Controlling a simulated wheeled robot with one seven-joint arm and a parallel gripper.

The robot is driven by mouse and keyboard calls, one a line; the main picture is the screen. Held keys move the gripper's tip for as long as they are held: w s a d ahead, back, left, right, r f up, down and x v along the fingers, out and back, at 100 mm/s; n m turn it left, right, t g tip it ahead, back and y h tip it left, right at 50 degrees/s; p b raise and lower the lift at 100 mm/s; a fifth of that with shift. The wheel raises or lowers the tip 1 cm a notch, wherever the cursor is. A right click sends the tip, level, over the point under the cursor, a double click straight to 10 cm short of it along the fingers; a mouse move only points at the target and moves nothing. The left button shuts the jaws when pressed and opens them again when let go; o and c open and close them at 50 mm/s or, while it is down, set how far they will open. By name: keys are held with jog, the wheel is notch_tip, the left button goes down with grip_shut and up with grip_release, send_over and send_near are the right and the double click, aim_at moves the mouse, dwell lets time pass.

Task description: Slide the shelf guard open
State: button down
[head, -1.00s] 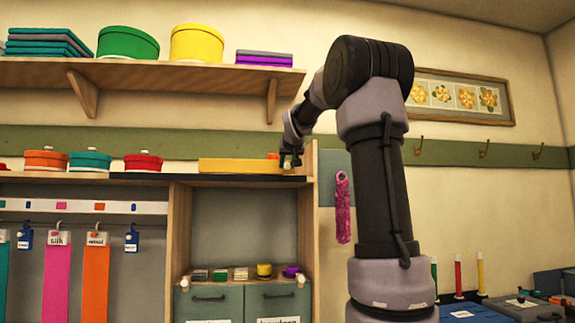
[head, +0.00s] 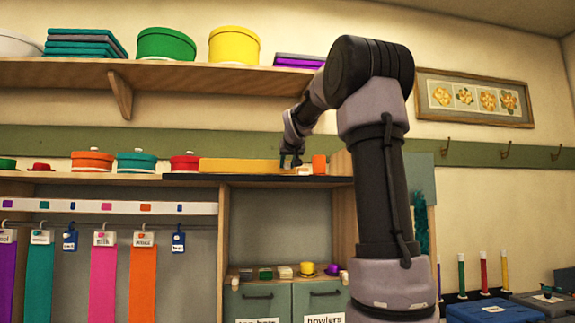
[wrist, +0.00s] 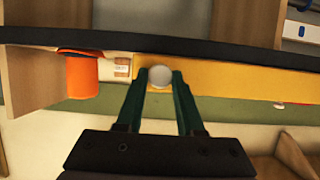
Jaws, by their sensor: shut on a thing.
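The shelf guard is a long yellow panel (head: 238,166) standing along the dark front edge of the upper ledge. Its right end is beside my gripper (head: 291,160), and the ledge to the right of it is uncovered. In the wrist view my gripper (wrist: 160,80) is shut on a round pale grey knob (wrist: 160,77) near the end of the yellow guard (wrist: 235,85). An orange cylinder (head: 319,165) and a small white labelled item (head: 303,171) stand exposed just right of the guard; the orange cylinder also shows in the wrist view (wrist: 82,75).
Left of the guard on the same ledge stand a red lidded box (head: 184,163), a teal one (head: 136,162) and an orange one (head: 92,162). A wooden shelf (head: 190,75) with hat boxes runs above. Below are an open cubby and hanging coloured strips.

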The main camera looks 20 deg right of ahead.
jog(key=c, duration=0.6)
grip_release()
jog(key=shift+o, duration=0.2)
jog(key=shift+s, duration=0.1)
jog(key=v, duration=1)
jog(key=shift+s+r, duration=0.15)
jog(key=shift+s, duration=0.1)
jog(key=shift+a, duration=0.1)
jog(key=s+a+f+g+y, duration=0.2)
jog(key=s+a+f, duration=0.3)
jog(key=s+f, duration=0.4)
jog(key=s+a+f+g+y, duration=0.2)
jog(key=s+a+f, duration=0.3)
jog(key=s+f, duration=0.4)
jog(key=s+a+f+m+g+y, duration=0.1)
jog(key=s+a+f+g+y, duration=0.1)
jog(key=s+a+f, duration=0.3)
jog(key=s+f, duration=0.4)
jog(key=f, duration=0.2)
jog(key=shift+a+f, duration=0.25)
jog(key=shift+f, duration=0.15)
